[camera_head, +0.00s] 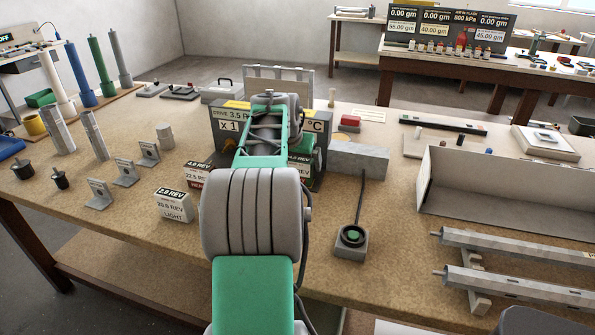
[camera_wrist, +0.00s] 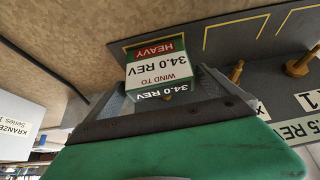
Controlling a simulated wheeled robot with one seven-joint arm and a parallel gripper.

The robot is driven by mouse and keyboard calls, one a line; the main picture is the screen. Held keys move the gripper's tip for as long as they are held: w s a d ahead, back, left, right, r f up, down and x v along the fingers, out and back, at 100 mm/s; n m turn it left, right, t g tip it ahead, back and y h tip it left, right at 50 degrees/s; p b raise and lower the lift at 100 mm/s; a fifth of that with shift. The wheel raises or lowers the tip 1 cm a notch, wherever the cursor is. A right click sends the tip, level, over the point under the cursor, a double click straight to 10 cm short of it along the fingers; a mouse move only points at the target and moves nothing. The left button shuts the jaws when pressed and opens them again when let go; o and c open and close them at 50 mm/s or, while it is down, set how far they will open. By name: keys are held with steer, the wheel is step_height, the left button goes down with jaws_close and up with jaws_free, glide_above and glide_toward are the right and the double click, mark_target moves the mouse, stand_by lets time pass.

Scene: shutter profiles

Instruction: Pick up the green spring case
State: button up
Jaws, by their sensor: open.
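The green spring case (camera_wrist: 158,70) shows in the wrist view as a small box with green edges, a red HEAVY band and a white label reading "WIND TO 34.0 REV". It stands on a dark grey board with yellow marked outlines. My gripper (camera_wrist: 163,92) is open, with one grey finger on each side of the case. I cannot tell whether either finger touches it. In the head view my arm hides the gripper and most of that spot; a green patch (camera_head: 303,159) shows just right of the arm.
Two white-labelled cases, one LIGHT (camera_head: 173,206) and one HEAVY (camera_head: 199,176), stand left of my arm. A grey block (camera_head: 357,160) and a pedestal with a green button (camera_head: 351,238) stand to the right.

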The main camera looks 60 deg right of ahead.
steer(key=shift+d+f, duration=0.1)
steer(key=shift+f, duration=0.05)
steer(key=shift+c, duration=0.4)
steer(key=c, duration=1.5)
steer(key=shift+c, duration=0.6)
steer(key=shift+r, duration=0.2)
